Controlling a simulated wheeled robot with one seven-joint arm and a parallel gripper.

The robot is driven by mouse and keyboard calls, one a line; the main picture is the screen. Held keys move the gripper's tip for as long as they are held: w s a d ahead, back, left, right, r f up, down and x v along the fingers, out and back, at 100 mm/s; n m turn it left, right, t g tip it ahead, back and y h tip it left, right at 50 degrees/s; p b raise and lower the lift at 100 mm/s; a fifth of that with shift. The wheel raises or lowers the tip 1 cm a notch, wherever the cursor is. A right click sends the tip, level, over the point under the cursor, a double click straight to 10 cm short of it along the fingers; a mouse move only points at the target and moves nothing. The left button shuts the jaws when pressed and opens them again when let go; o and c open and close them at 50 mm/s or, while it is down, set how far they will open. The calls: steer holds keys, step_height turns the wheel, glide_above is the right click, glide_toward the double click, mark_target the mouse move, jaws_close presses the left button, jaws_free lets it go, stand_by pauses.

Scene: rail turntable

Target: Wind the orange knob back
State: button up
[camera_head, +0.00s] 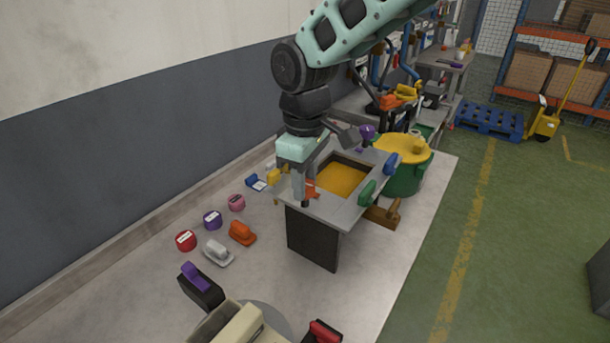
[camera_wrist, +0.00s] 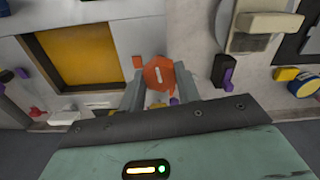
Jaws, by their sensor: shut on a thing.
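The orange knob (camera_wrist: 158,70) is a round disc with a pale line mark on its face, seen between my fingers in the wrist view. In the head view only a bit of its orange (camera_head: 311,188) shows beside my finger, at the near left edge of the grey box top (camera_head: 336,209). My gripper (camera_head: 303,195) points down at that edge, and its fingers also show in the wrist view (camera_wrist: 160,84). It is shut on the orange knob, one finger on each side. The fingers hide part of the knob in the head view.
The box has a yellow recess (camera_head: 343,180), with a green knob (camera_head: 368,193), a blue knob (camera_head: 391,163) and a purple knob (camera_head: 366,132) around it. A green drum (camera_head: 404,180) stands behind. Several coloured pieces, including an orange one (camera_head: 241,232), lie left.

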steer(key=n+p, duration=0.1)
steer(key=n, duration=0.2)
steer(key=shift+w+r+n, duration=0.1)
steer(key=shift+n, duration=0.3)
steer(key=n+p, duration=0.2)
steer(key=n, duration=0.2)
steer(key=shift+n, duration=0.3)
steer(key=n+p, duration=0.2)
steer(key=n, duration=0.1)
steer(key=shift+n+p, duration=0.75)
steer(key=shift+n, duration=1.15)
steer(key=shift+a, duration=0.1)
steer(key=o, duration=1)
